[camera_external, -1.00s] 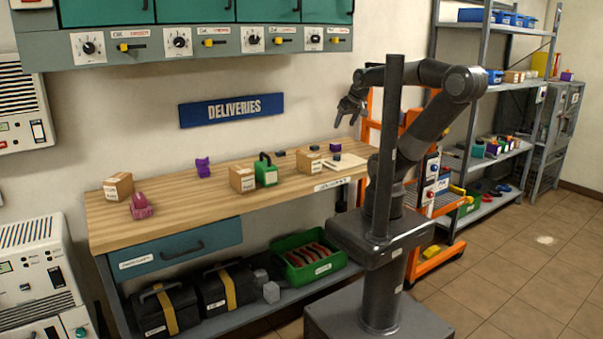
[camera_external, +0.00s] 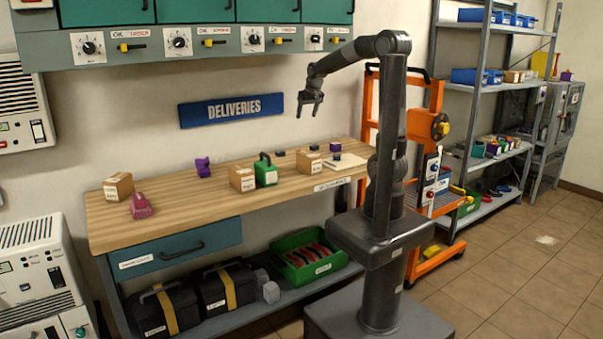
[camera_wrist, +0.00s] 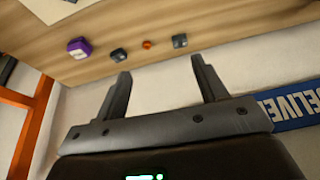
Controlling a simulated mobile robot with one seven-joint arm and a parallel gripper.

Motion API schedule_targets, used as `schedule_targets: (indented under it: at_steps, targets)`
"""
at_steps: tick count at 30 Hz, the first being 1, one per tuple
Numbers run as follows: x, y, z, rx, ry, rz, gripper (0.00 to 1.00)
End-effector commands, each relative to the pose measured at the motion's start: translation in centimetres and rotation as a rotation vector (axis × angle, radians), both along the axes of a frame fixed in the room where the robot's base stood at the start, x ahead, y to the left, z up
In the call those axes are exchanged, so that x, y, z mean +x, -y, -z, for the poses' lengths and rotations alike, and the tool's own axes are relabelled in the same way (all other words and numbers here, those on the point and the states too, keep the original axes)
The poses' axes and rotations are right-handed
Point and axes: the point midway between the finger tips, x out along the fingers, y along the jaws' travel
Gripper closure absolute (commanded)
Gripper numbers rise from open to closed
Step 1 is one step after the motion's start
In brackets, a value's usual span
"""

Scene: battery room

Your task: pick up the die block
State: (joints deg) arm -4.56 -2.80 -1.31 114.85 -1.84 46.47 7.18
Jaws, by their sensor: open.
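My gripper (camera_external: 308,112) is open and empty, held above the back of the wooden workbench. Its two fingers also show spread apart in the wrist view (camera_wrist: 160,66). Two small dark blocks lie near the bench's back edge, one on the left (camera_external: 280,152) and one on the right (camera_external: 314,147). In the wrist view they are the right dark block (camera_wrist: 179,40) and the left dark block (camera_wrist: 118,55). A small purple block (camera_external: 335,147) with a pale face stands beside them. I cannot tell which of these is the die block. The gripper touches none of them.
A tiny orange item (camera_wrist: 147,44) lies between the dark blocks. Cardboard boxes (camera_external: 242,179), a green container (camera_external: 265,172) and a white sheet (camera_external: 348,161) share the bench (camera_external: 200,200). The deliveries sign (camera_external: 232,109) hangs behind; an orange trolley (camera_external: 368,110) stands right.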

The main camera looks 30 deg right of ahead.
Motion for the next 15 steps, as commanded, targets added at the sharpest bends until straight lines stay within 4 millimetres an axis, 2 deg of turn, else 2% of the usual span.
schedule_targets:
  at_steps: [1,9,15]
  targets:
    - [1.9,-0.3,1.0,-0.001,-0.013,0.002,0.35]
    - [10.2,-2.0,6.4,-0.006,-0.053,0.016,0.35]
    - [14.2,-3.0,10.0,-0.011,-0.072,0.025,0.35]
